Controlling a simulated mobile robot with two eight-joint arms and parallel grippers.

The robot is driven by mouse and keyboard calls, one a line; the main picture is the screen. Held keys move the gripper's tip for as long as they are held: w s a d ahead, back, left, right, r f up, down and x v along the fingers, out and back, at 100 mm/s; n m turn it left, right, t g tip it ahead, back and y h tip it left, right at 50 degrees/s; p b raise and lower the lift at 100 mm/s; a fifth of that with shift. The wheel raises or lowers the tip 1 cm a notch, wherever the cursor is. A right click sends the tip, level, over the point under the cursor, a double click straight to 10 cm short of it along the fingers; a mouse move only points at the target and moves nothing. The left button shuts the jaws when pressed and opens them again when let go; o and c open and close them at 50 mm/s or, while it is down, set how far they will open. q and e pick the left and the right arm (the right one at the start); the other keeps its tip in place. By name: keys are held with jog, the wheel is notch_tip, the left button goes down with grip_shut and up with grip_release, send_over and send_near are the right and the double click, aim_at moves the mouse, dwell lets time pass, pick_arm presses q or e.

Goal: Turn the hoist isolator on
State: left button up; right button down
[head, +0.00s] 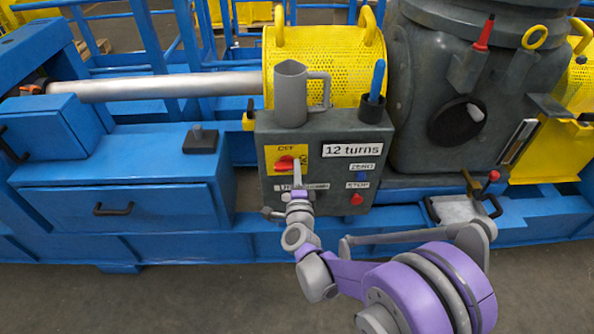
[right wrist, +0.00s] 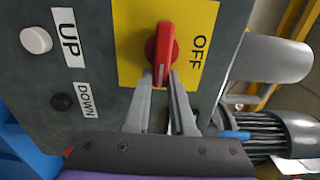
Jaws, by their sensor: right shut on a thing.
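The isolator is a red knob (head: 284,163) on a yellow plate (head: 273,154) at the upper left of a grey control box. In the right wrist view the red knob (right wrist: 164,48) stands lengthwise up the picture, and "OFF" is printed on the yellow plate (right wrist: 196,18) to its right. My right gripper (head: 297,168) reaches the knob from the front. In the right wrist view its two grey fingers (right wrist: 161,78) are shut on the knob's near end. No "ON" mark is readable; my gripper covers part of the plate. My left gripper is not in view.
The control box (head: 341,199) also has a "12 turns" display (head: 352,150), a blue ZERO button (head: 361,175) and a red STOP button (head: 357,199). White UP (right wrist: 36,39) and dark DOWN (right wrist: 62,101) buttons sit beside the plate. A grey mug (head: 290,95) stands on top.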

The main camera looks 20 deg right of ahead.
jog(key=c, duration=0.8)
grip_release()
jog(key=shift+o, duration=0.2)
jog(key=v, duration=1.1)
jog(key=shift+p, duration=0.4)
jog(key=shift+w, duration=0.1)
